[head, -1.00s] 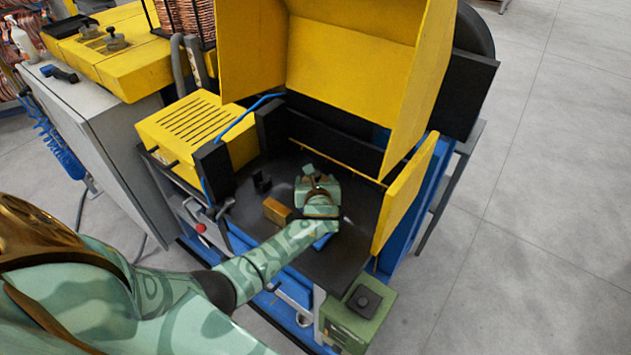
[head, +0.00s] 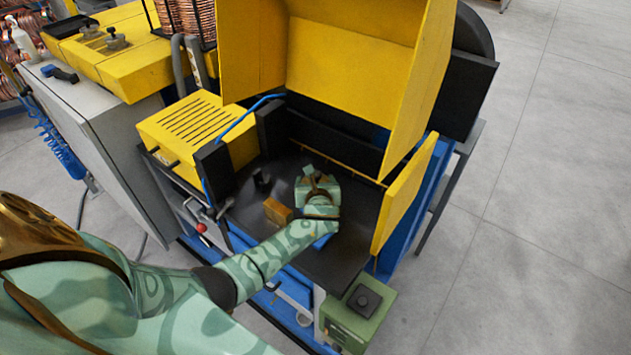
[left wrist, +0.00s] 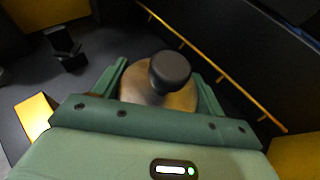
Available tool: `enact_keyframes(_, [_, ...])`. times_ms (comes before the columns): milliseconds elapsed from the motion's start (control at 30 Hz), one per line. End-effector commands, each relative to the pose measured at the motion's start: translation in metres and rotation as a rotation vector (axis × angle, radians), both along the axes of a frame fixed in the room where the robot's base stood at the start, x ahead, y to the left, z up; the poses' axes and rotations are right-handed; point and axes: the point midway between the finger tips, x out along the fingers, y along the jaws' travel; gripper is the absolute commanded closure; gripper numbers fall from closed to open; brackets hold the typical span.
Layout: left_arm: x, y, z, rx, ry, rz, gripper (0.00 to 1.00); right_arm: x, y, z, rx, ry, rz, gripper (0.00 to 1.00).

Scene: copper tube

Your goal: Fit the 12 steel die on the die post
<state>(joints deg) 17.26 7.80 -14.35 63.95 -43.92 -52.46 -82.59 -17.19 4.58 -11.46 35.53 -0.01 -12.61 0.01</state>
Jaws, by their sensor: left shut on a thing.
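My left gripper (head: 317,181) is over the dark work surface inside the open yellow machine. In the left wrist view its two green fingers (left wrist: 164,92) are shut on the sides of a round metallic part, which I take for the steel die (left wrist: 150,97). A dark rounded knob-like top (left wrist: 170,70), possibly the die post, shows over the middle of that part. I cannot tell whether the die is around the post or only in line with it. In the head view the gripper hides the die. My right gripper is not in view.
A brass-yellow block (head: 277,212) and a small dark bracket (head: 262,182) stand left of the gripper. A yellow rod (left wrist: 215,68) runs along the dark back wall. Yellow panels (head: 404,195) flank the opening. A green box (head: 358,318) is at the front right.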

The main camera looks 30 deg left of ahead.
Motion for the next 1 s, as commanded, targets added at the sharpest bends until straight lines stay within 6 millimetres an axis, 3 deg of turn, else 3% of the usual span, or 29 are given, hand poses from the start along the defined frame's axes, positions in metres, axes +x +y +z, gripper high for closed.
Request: enact_keyframes(1000, [0.001, 0.000, -0.015, 0.003, -0.004, -0.001, 0.83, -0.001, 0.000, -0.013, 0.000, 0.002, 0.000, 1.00])
